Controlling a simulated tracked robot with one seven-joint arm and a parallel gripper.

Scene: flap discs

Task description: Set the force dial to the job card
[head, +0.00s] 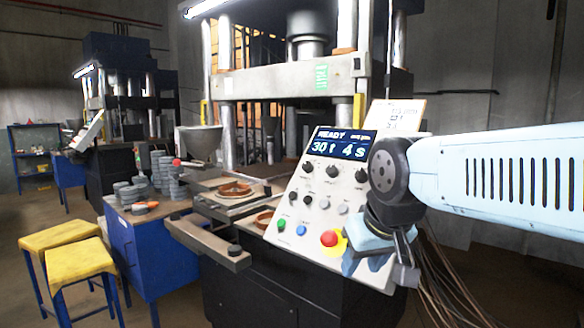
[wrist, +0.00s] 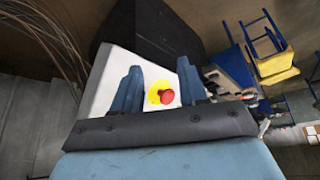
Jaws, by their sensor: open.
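The control panel (head: 287,219) is a sloped white console on the press. Its display (head: 341,143) reads READY, 30 t and 4 s. Several black dials sit below the display; one black dial (head: 332,171) is near the middle of the row. I cannot read which one is the force dial. The job card (head: 396,116) stands behind the panel's top edge; its writing is too small to read. My gripper (head: 400,272) is at the panel's lower right. In the wrist view my gripper (wrist: 158,90) is open and empty, its fingers either side of the red emergency button (wrist: 167,96).
The red button also shows in the head view (head: 329,238), close to my gripper. Green (head: 281,225) and blue (head: 301,230) buttons are on the panel's lower left. Cables hang at the lower right. Yellow stools (head: 78,263) and a blue cabinet (head: 160,250) stand left.

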